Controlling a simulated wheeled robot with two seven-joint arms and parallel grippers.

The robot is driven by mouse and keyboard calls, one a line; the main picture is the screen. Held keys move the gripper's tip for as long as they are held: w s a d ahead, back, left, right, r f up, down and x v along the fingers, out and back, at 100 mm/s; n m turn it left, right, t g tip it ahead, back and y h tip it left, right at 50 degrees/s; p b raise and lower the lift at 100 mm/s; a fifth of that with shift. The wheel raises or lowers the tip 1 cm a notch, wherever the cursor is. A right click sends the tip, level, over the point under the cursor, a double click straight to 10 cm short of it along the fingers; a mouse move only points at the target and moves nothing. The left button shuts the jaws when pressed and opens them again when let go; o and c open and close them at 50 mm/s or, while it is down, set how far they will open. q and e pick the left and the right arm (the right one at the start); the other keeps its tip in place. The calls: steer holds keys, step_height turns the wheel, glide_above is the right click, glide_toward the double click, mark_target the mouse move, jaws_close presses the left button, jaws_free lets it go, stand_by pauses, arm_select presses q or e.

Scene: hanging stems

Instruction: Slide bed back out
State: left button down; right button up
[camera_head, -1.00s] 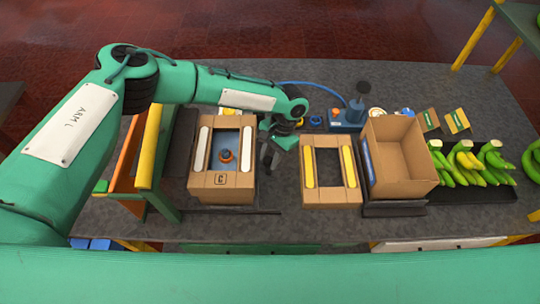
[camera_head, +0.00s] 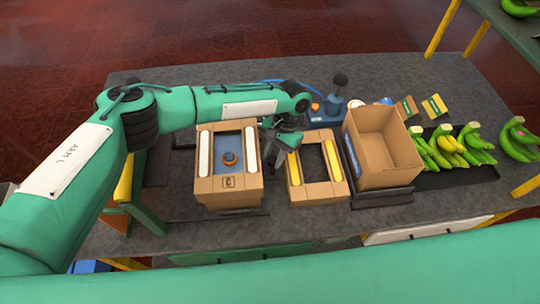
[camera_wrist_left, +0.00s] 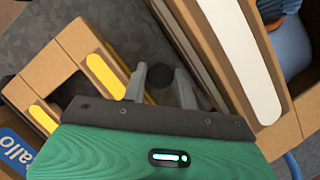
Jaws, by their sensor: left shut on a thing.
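My left gripper (camera_head: 276,146) reaches down between two cardboard cartons. In the left wrist view its fingers (camera_wrist_left: 160,82) stand on both sides of a dark round knob (camera_wrist_left: 160,94) and are shut on it. What the knob is fixed to is mostly hidden. The left carton (camera_head: 229,184), marked C, has white side pads and holds a blue round part with an orange ring (camera_head: 230,158). It stands over a dark bed or rail (camera_head: 155,167), which shows at its left. My right gripper is not in view.
A carton with yellow pads (camera_head: 318,193) stands close right of the gripper. Beyond it are a tall open box (camera_head: 402,171) and banana bunches (camera_head: 468,143). A blue device with a dark knob (camera_head: 335,104) stands behind. A green and yellow frame (camera_head: 146,212) is at left.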

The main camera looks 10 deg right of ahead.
arm_select(q)
steer(key=c, duration=1.2)
jaws_free()
steer(key=shift+d, duration=0.2)
steer(key=shift+o, duration=0.4)
steer(key=shift+d, duration=0.1)
steer(key=shift+w+r, duration=0.15)
steer(key=shift+r, duration=0.15)
steer(key=b+v, duration=0.4)
steer(key=v, duration=0.9)
steer(key=shift+d, duration=0.15)
